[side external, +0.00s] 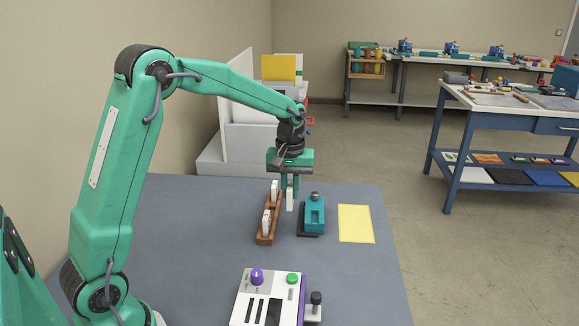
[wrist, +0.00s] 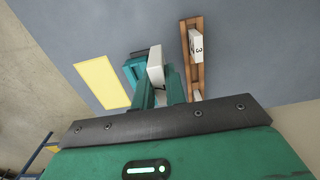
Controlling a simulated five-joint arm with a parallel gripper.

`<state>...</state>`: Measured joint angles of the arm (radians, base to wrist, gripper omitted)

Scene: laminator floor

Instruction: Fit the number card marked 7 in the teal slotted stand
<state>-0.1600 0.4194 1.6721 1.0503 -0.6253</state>
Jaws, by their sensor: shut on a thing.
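My gripper (side external: 290,183) points down and is shut on a white number card (side external: 289,201). In the wrist view the card (wrist: 155,66) stands between the two teal fingers. A dark mark shows at its lower edge, but most of it is hidden, so I cannot read it surely. The card hangs between the wooden rack and the teal slotted stand (side external: 315,214), apart from the stand in the side view. In the wrist view the stand (wrist: 131,70) is partly hidden behind the card and a finger. Its slot is not clearly visible.
A brown wooden rack (side external: 274,212) holds white cards, one marked 3 (wrist: 196,46). A yellow sheet (side external: 356,223) lies right of the stand. A white control box (side external: 264,285) with a purple knob sits at the table's front. The grey table between is clear.

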